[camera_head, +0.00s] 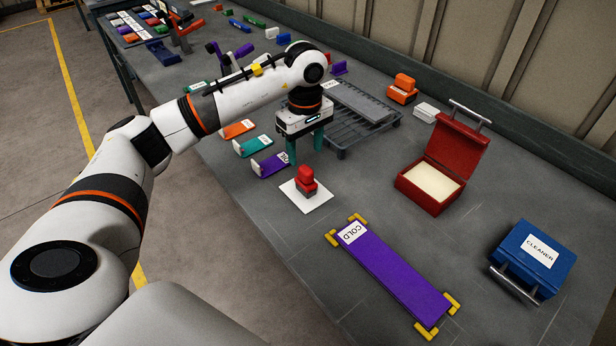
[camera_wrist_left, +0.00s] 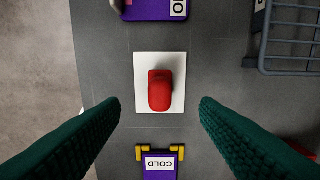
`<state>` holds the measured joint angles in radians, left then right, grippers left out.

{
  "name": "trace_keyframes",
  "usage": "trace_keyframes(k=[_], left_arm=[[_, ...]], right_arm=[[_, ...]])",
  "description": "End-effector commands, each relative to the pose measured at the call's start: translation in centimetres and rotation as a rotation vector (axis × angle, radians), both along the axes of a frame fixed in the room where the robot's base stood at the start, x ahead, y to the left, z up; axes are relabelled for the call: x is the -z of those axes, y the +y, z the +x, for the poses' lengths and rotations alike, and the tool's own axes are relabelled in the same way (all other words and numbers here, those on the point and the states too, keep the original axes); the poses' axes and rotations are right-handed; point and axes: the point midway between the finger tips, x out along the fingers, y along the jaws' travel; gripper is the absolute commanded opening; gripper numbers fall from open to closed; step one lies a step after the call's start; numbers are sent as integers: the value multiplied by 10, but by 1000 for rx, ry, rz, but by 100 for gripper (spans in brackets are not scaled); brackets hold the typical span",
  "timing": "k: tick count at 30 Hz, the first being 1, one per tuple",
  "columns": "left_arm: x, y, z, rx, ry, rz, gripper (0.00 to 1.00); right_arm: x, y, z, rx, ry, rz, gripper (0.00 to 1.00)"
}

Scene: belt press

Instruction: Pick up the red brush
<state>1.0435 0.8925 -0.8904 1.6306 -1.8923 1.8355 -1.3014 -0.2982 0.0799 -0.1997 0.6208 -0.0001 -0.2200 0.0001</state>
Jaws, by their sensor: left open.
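The red brush (camera_head: 306,182) stands on a white square pad (camera_head: 318,203) on the grey table. In the left wrist view the red brush (camera_wrist_left: 160,92) lies near the middle of the picture, on the white pad (camera_wrist_left: 141,66). My left gripper (camera_head: 305,152) is open and empty, pointing down. It is above and slightly behind the brush in the head view. In the left wrist view its two green fingers (camera_wrist_left: 160,106) are spread wide to either side of the brush, apart from it. My right gripper is not in view.
A purple COLD strip (camera_head: 395,274) with yellow corners lies in front of the pad. An open red box (camera_head: 430,188) and a blue CLEANER box (camera_head: 533,258) stand to the right. A dark rack (camera_head: 345,135) is behind. Coloured label holders (camera_head: 254,146) line the left edge.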

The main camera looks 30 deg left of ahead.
Motion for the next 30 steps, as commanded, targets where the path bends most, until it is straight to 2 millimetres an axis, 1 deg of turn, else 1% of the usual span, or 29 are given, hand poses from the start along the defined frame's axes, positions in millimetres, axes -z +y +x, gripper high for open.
trace_keyframes(k=[1,3,6,11,14,18,21,24,30], left_arm=[[10,-1,-1,0,6,-2,56],[22,-1,-1,-1,5,-3,56],[37,-1,-1,-1,3,-3,56],[49,-2,0,1,1,-5,56],[57,-2,-1,0,3,-5,56],[78,-3,-3,0,5,-7,56],[92,-3,-2,0,2,-7,56],[99,-3,-1,-1,0,-7,56],[101,-2,-1,0,-1,-6,56]], right_arm=[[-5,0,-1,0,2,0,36],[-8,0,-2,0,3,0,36],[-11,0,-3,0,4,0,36],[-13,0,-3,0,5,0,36],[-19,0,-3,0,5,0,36],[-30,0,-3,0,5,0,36],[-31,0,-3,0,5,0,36],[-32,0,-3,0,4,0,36],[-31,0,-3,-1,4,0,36]])
